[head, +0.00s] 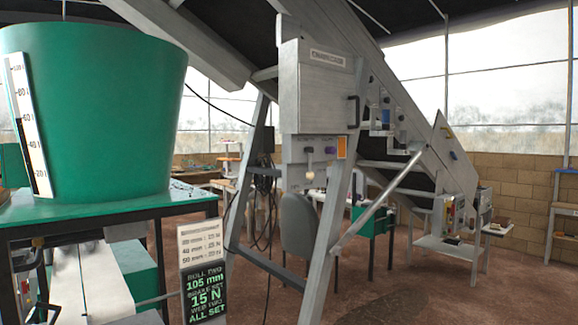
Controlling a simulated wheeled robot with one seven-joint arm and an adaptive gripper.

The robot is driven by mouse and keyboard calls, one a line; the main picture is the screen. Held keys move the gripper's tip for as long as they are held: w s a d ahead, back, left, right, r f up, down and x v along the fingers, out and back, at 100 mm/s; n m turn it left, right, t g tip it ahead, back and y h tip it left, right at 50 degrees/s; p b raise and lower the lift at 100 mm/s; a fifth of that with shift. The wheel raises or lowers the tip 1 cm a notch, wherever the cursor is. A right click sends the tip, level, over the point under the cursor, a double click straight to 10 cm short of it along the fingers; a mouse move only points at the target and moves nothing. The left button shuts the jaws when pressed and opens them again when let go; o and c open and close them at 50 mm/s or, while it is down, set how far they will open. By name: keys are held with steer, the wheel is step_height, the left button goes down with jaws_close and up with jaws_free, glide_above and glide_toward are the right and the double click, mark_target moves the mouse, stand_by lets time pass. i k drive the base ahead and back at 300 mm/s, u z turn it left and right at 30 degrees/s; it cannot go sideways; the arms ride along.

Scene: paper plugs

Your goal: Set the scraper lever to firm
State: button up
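No lever can be read as the scraper lever from here. A grey control panel (316,174) under the grey cabinet carries a pale-knobbed control (309,153), a purple part and an orange label; any lettering there is too small to read. Several small fittings (387,116), one with a blue part, sit along the side of the sloping conveyor (415,125). No setting marked firm is legible. My gripper is not in view.
A big green tub (110,110) with a scale stands on a green table at the left. A dark sign (204,294) reads 105 mm, 15 N. Brown floor is open at right.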

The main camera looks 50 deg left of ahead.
mark_target(309, 150)
steer(key=z, duration=0.1)
steer(key=i, duration=1.15)
steer(key=u, duration=2.15)
